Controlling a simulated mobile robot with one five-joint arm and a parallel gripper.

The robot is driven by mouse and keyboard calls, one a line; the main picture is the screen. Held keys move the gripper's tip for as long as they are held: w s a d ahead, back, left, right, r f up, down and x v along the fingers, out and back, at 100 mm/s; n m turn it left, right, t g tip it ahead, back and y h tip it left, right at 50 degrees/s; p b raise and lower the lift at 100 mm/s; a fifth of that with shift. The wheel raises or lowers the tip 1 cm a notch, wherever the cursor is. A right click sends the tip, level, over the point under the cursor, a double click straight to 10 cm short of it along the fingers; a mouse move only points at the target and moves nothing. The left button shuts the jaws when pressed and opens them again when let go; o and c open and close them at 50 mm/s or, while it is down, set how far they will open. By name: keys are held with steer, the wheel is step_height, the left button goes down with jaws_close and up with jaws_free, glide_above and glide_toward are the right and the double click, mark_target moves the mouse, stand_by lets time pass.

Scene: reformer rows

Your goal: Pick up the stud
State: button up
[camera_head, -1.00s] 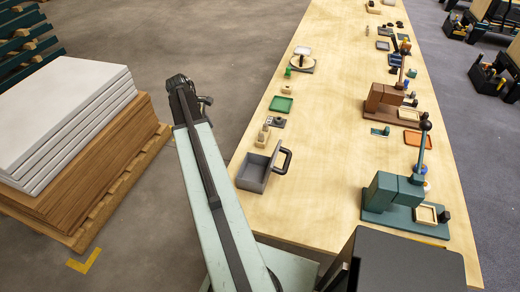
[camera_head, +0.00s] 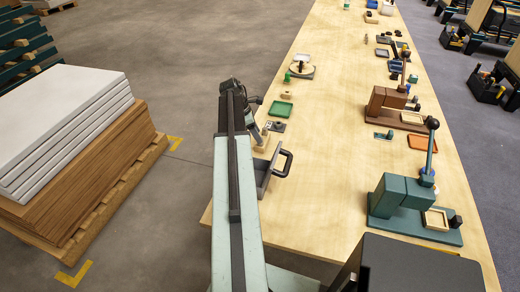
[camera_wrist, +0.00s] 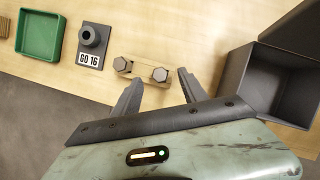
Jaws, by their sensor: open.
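In the wrist view two grey hex-headed studs stand in a small wooden block, one at the block's left end (camera_wrist: 122,64) and one at its right end (camera_wrist: 160,74). The wooden block (camera_wrist: 141,70) lies on the wooden bench. My gripper (camera_wrist: 160,80) is open and empty, its fingers pointing at the block. The right stud appears between the fingertips; I cannot tell the height gap. In the head view the block (camera_head: 262,142) is small, beside my arm's end, and my fingers are not clear.
A dark grey open box (camera_wrist: 285,80) with a handle stands right of the block in the wrist view. A GO 16 gauge plate (camera_wrist: 90,58) and a green tray (camera_wrist: 40,35) lie to its left. Lever presses (camera_head: 400,205) stand along the bench's right side.

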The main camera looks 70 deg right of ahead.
steer(key=b+x, duration=0.1)
steer(key=x, duration=0.2)
steer(key=shift+f+b, duration=0.2)
steer(key=shift+b, duration=0.15)
steer(key=shift+r, duration=0.25)
jaws_close()
